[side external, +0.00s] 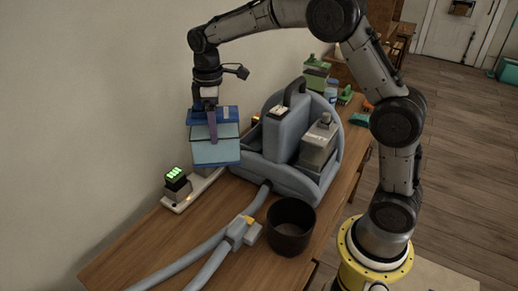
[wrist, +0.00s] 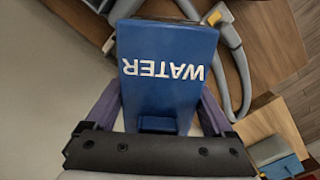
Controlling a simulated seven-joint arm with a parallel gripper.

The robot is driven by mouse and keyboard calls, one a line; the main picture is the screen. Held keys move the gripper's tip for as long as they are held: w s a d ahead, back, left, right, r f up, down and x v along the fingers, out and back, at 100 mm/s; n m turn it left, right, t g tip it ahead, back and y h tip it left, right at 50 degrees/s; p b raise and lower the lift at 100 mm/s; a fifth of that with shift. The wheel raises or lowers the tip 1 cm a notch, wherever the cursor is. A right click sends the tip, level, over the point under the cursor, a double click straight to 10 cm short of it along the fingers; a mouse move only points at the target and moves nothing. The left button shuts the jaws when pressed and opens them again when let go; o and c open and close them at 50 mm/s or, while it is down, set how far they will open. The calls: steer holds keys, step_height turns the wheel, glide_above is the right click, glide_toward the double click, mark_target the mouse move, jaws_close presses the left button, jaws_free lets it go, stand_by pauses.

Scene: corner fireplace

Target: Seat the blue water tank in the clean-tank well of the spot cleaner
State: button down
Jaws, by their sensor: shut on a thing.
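The blue water tank (side external: 215,152), with a darker blue top and a lighter, see-through-looking body, hangs from my gripper (side external: 211,125) in the side view. In the wrist view its blue top (wrist: 165,65) carries the word WATER, and my purple fingers (wrist: 160,108) are on both sides of it. The grey-blue spot cleaner (side external: 287,122) stands just right of the tank. The tank overlaps the cleaner's left edge in the picture. The clean-tank well is largely hidden there, and I cannot tell the gap between them. A grey tank (side external: 319,148) sits in the cleaner's right side.
A power strip (side external: 192,192) with a green-lit plug lies left, below the tank. A dark round bin (side external: 291,227) and a grey hose (side external: 208,248) are in front of the cleaner. Bottles (side external: 317,75) stand behind it. The wall (side external: 90,110) is close on the left.

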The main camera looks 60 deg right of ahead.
steer(key=d+r+n, duration=1)
steer(key=d+r, duration=0.9)
steer(key=d, duration=0.2)
step_height(320, 180, down, 28)
steer(key=shift+s, duration=0.3)
steer(key=shift+a+f, duration=0.1)
steer(key=shift+f, duration=0.05)
jaws_free()
steer(key=shift+f, duration=0.15)
